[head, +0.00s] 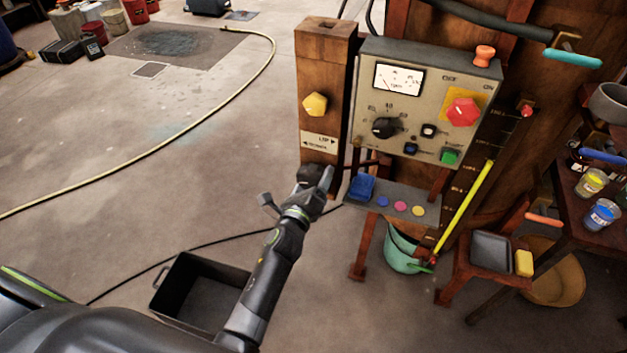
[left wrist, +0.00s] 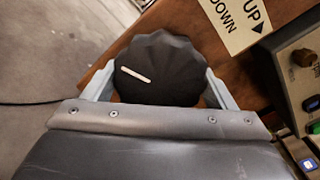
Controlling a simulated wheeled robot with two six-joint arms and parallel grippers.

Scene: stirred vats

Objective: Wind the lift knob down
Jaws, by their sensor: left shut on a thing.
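The lift knob, black and fluted with a white pointer line, shows in the left wrist view (left wrist: 160,62). In the head view the knob (head: 311,172) is partly hidden by the gripper, low on the wooden post (head: 325,60). A label (head: 319,141) with UP and DOWN arrows is above it; part of the label (left wrist: 236,18) shows in the left wrist view. My left gripper (head: 318,182) is shut on the knob, with one finger on each side of it in the left wrist view (left wrist: 160,88). My right gripper is not in view.
A yellow knob (head: 315,104) sits higher on the post. A grey control panel (head: 425,100) with a dial, buttons and a red knob (head: 463,111) is just right. A shelf (head: 398,196) with coloured discs juts below it. A black bin (head: 200,290) stands on the floor.

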